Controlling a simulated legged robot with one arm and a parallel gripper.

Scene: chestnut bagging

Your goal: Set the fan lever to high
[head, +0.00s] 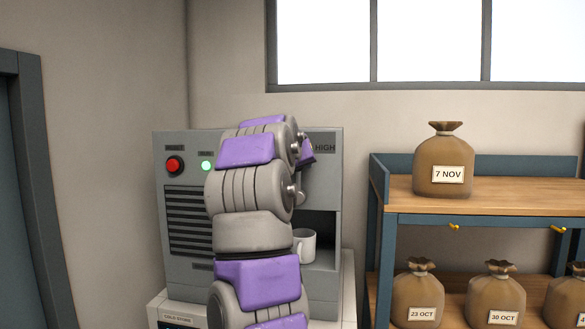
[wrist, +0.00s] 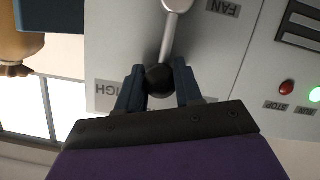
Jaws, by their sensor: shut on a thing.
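The fan lever (wrist: 171,30) has a pale metal shaft and a black ball knob (wrist: 158,79) in the wrist view. My gripper (wrist: 159,68) is shut on the knob, with one blue finger on each side of it. The knob is beside the HIGH label (wrist: 114,88), which reads upside down in this view. The FAN label (wrist: 223,7) is near the top. In the head view the HIGH label (head: 324,148) shows on the grey machine (head: 325,190), and my arm hides the knob and the fingers.
A red stop button (head: 174,165) and a lit green lamp (head: 206,166) are on the machine's left. A white mug (head: 305,246) stands in its opening. A shelf unit (head: 480,222) with several tied sacks, one labelled 7 NOV (head: 443,160), stands to the right.

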